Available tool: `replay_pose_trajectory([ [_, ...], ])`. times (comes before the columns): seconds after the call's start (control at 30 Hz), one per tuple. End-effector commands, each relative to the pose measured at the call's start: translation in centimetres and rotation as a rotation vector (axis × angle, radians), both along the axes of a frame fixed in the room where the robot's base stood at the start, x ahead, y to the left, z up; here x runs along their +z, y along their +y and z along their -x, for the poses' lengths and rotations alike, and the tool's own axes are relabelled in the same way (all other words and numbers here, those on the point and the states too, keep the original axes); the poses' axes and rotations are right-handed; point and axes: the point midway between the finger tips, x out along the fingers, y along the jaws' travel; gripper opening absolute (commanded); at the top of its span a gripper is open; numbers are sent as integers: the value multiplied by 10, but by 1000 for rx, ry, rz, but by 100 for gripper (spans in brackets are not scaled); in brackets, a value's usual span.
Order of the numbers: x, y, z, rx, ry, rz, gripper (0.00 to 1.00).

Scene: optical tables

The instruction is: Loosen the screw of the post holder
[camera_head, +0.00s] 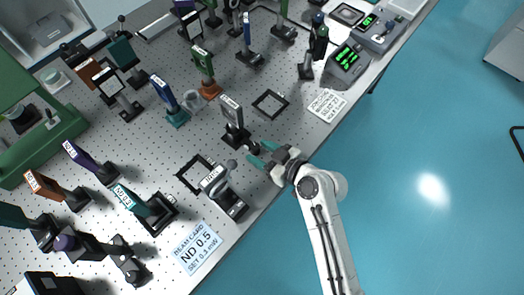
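My gripper (261,153) is at the table's near edge, its two teal fingers spread apart with nothing visible between them. Just left of the fingertips is a dark post holder (236,137) with a pale-labelled plate standing upright on it. A small dark knob, likely its screw (252,148), sticks out at its lower right toward the gap between my fingers. I cannot tell whether a finger touches it. A second post holder (232,203) with a round grey part and a label stands below left of my gripper.
The perforated optical table (140,140) holds several other labelled posts. A "BEAM CARD ND 0.5" card (198,249) lies at the front. A meter with green digits (347,64) stands at upper right.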

Motion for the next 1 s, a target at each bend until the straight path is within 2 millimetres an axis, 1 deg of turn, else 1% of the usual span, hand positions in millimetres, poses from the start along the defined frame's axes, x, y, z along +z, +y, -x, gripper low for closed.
replay_pose_trajectory([
  [0.03,0,0,0,0,0,0,48],
  [0.07,0,0,0,0,0,0,45],
  [0.53,0,0,0,0,0,0,0],
  [0.77,1,1,1,-37,5,4,0],
  [1.0,3,3,4,-188,10,6,0],
])
